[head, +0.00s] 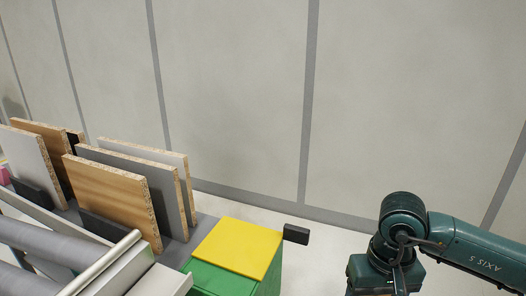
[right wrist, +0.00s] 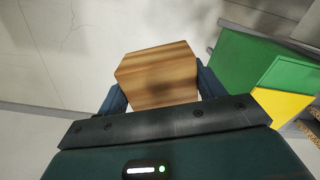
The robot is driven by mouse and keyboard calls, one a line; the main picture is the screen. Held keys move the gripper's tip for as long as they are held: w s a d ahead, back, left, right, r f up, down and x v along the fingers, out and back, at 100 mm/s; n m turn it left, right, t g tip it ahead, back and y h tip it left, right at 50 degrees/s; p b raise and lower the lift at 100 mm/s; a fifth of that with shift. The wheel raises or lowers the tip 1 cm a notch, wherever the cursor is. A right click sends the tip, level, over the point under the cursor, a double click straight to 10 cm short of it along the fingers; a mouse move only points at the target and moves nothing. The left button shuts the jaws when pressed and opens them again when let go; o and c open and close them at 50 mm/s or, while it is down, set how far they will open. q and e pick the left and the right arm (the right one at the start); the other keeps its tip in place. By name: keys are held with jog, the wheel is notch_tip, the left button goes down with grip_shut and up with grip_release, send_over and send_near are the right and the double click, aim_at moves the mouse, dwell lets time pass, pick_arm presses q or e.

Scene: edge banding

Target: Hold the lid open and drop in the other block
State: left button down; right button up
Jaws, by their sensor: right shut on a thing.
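The green bin (head: 205,278) has a yellow lid (head: 238,247) lying flat on its top, closed. A dark block-shaped tab (head: 296,234) sticks out at the lid's right side. In the right wrist view the green bin (right wrist: 245,62) and a corner of the yellow lid (right wrist: 283,104) show at the right. My right gripper (right wrist: 160,88) is shut on a wood-grained block (right wrist: 155,68), with a finger on each side, apart from the bin. In the head view only my right arm shows, at the lower right. My left gripper is not in view.
Several boards, one a wood-faced panel (head: 108,196), stand upright in a rack at the left. A roller (head: 105,262) and metal rails lie in front of them. A pale panelled wall (head: 230,90) closes the back. Bare floor (head: 320,262) lies between the bin and my right arm.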

jog(key=shift+w, duration=0.3)
jog(key=shift+s, duration=0.1)
jog(key=shift+s, duration=0.1)
jog(key=w+r, duration=0.2)
jog(key=w, duration=0.1)
jog(key=w+r, duration=0.1)
jog(key=shift+w, duration=0.15)
